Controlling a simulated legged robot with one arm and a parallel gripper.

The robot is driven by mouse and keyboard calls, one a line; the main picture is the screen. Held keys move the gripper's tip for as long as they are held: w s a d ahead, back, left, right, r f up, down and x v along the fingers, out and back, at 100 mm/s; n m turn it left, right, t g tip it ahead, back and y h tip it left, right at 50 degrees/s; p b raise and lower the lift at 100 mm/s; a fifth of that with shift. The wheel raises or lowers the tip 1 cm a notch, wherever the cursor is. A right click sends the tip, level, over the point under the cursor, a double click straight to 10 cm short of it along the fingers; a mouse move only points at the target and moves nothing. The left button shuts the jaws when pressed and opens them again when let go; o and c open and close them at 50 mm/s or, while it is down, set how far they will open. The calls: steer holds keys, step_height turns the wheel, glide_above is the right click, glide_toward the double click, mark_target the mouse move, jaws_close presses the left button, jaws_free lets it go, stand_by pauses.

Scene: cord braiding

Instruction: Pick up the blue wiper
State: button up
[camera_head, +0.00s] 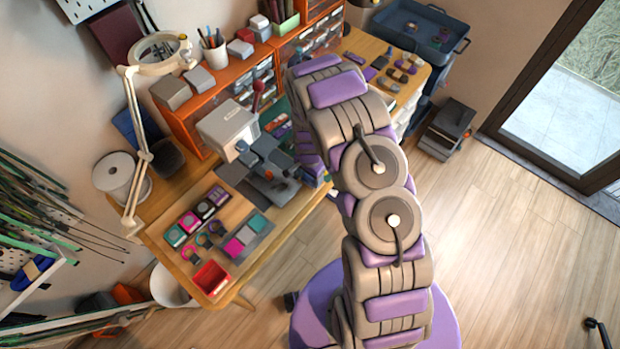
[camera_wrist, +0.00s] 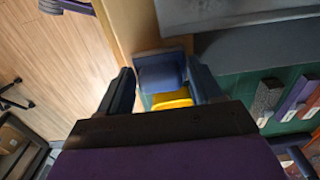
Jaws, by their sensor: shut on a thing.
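In the wrist view my gripper (camera_wrist: 160,68) has its two dark fingers on either side of a blue wiper (camera_wrist: 160,79). The wiper is a blue block with a yellow part (camera_wrist: 172,103) on the side nearer my palm. My fingers are shut on the blue block. It lies by the edge of the wooden table in the picture; I cannot tell whether it touches the surface below. In the head view my own arm hides the gripper and the wiper.
A grey machine (camera_head: 270,165) stands on the wooden workbench (camera_head: 165,225), beside a green mat (camera_wrist: 235,95) with several small blocks. A red bin (camera_head: 211,278) and a white lamp (camera_head: 142,155) are on the left.

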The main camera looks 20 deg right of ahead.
mark_target(311, 178)
steer(key=shift+r, duration=0.1)
steer(key=shift+r, duration=0.5)
steer(key=shift+s+d+r+p, duration=0.1)
steer(key=shift+s+r+p, duration=0.15)
steer(key=shift+r, duration=0.4)
steer(key=shift+s+r+p, duration=0.1)
steer(key=shift+s+r, duration=0.15)
steer(key=shift+r, duration=0.35)
steer(key=s+d+r, duration=0.1)
steer(key=s+d, duration=0.2)
steer(key=s, duration=1.1)
steer(key=shift+s+r+p, duration=0.15)
steer(key=shift+s+p, duration=0.2)
steer(key=shift+p, duration=0.1)
steer(key=shift+d, duration=0.1)
